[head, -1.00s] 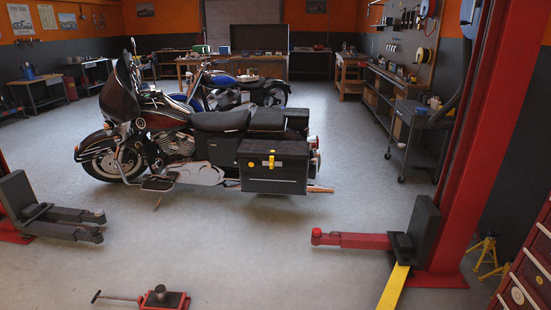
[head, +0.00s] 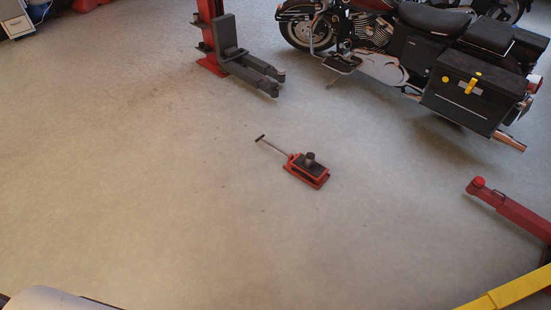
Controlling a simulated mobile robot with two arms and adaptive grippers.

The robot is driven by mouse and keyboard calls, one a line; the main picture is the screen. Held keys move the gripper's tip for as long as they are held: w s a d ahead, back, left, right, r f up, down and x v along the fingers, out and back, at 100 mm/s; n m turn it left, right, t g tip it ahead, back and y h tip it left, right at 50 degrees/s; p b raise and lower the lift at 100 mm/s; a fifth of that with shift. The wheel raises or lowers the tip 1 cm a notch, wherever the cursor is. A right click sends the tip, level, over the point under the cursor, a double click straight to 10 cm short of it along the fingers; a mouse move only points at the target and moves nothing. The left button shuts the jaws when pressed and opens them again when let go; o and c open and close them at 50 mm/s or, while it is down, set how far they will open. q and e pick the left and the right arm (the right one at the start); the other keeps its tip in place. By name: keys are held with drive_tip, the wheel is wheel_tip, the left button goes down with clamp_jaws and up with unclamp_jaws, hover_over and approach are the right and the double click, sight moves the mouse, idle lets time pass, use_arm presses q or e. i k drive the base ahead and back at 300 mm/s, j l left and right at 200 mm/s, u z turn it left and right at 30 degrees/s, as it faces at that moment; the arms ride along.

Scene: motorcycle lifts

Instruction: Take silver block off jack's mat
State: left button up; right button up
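In the head view a small red floor jack (head: 318,182) stands on the open floor near the middle, its thin handle (head: 272,146) pointing up and left. A dark mat (head: 299,164) covers its top. Neither of my grippers is in view, and nothing is touching the block.
A motorcycle with a black pannier (head: 470,95) stands at the upper right. Grey lift arms (head: 250,70) are at the upper middle, a red lift arm (head: 510,207) at the right, a yellow bar (head: 510,291) at the lower right. Floor around the jack is clear.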

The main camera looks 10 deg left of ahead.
sight(310, 157)
drive_tip(key=i+u, duration=0.1)
drive_tip(key=u, duration=0.4)
drive_tip(key=i+l+u, duration=0.35)
drive_tip(key=i+l, duration=0.15)
drive_tip(key=l, duration=0.15)
drive_tip(key=i+l+u, duration=0.15)
drive_tip(key=l, duration=0.2)
drive_tip(key=i+l+u, duration=0.15)
drive_tip(key=i+l, duration=0.1)
drive_tip(key=l, duration=0.1)
